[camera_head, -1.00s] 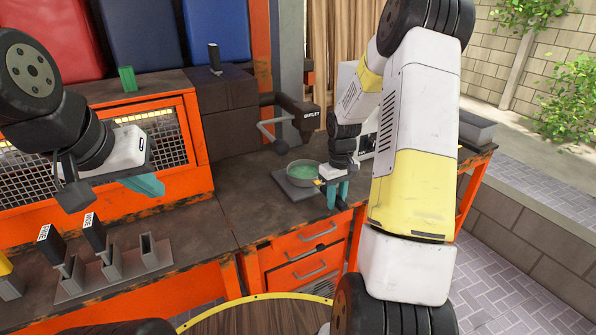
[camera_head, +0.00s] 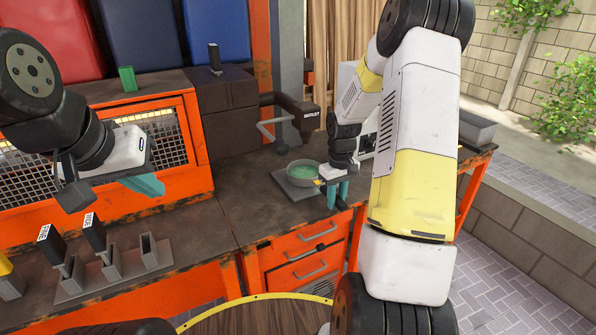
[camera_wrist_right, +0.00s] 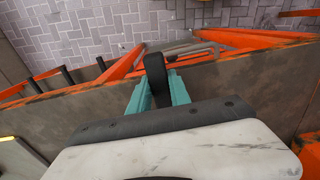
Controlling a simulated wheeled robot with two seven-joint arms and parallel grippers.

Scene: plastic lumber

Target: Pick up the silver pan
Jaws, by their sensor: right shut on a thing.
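The silver pan (camera_head: 303,180), round with a green inside, sits on a flat grey plate at the back of the dark workbench, in the middle of the head view. My right gripper (camera_head: 337,195) is beside the pan on its near right side, at the bench's front edge. In the right wrist view its teal fingers (camera_wrist_right: 158,85) are shut on a dark handle (camera_wrist_right: 155,68), which sticks out past the bench edge. The pan's bowl is hidden in that view. My left gripper (camera_head: 146,186) hangs at the left, away from the pan; its finger gap cannot be made out.
The grey plate (camera_head: 291,192) lies under the pan. A faucet-like outlet (camera_head: 297,115) stands behind it. Orange drawers (camera_head: 305,255) are below the bench. A grey rack with black-handled tools (camera_head: 110,262) stands at left. The bench left of the plate is clear.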

